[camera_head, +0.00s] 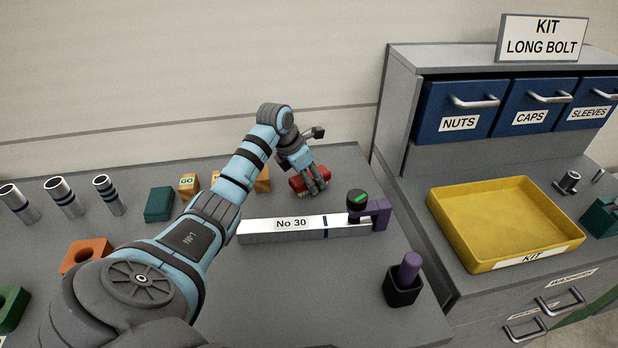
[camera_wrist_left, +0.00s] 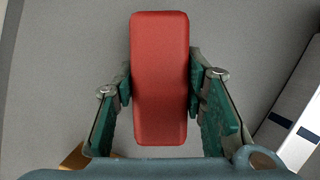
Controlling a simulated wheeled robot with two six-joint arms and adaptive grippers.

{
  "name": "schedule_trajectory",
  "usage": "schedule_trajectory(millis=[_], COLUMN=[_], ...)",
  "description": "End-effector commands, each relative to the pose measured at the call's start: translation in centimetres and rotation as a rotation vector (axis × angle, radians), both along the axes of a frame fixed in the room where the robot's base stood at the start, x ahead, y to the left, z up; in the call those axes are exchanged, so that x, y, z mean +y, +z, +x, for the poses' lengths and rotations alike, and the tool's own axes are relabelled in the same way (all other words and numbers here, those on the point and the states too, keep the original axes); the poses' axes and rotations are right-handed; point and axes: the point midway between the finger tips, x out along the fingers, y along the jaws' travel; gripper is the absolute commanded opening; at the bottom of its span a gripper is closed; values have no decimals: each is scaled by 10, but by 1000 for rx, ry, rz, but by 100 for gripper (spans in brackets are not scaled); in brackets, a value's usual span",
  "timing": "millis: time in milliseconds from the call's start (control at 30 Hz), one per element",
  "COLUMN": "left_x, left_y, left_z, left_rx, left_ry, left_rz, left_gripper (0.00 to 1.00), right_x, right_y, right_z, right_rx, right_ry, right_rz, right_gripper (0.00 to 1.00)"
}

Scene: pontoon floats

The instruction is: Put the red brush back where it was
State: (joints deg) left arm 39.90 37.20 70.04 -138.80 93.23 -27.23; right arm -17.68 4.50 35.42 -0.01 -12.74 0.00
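The red brush (camera_head: 297,184) is at the back of the grey bench, under my left gripper (camera_head: 311,184). In the left wrist view, the brush (camera_wrist_left: 160,80) is a red block with rounded edges. My right gripper is not in view.
A silver bar (camera_head: 280,230) marked No 30 lies just in front, with a purple-handled piece (camera_head: 378,212) at its right end. Wooden blocks (camera_head: 189,184) and a green block (camera_head: 159,204) stand left. A yellow tray (camera_head: 505,220) is right. Bench right of the brush is clear.

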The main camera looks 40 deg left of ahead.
Motion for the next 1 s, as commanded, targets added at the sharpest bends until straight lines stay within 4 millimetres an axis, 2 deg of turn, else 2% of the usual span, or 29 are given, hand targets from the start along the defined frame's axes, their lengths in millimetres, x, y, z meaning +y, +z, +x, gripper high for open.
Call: schedule_trajectory(millis=[33, 100, 367, 467, 567, 800, 900, 1000], left_x=[0, 0, 1, 1, 3, 11, 13, 13], left_y=[-1, 0, 0, 6, 21, 83, 102, 112], left_z=[0, 0, -1, -1, -6, -31, -39, -44], left_rx=[0, 0, 0, -1, -3, -2, -3, 0], left_ry=[1, 1, 2, 2, 2, 2, 2, 2], left_rz=[-1, -1, -1, 0, 2, 3, 2, -1], left_gripper=[47, 57, 57, 57, 57, 57, 57, 57], right_x=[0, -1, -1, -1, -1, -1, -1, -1], right_y=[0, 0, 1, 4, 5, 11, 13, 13], right_z=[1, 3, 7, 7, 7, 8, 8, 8], right_rx=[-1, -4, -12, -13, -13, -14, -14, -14], right_ry=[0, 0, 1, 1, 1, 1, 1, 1], right_rz=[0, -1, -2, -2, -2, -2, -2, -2], right_gripper=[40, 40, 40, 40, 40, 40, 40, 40])
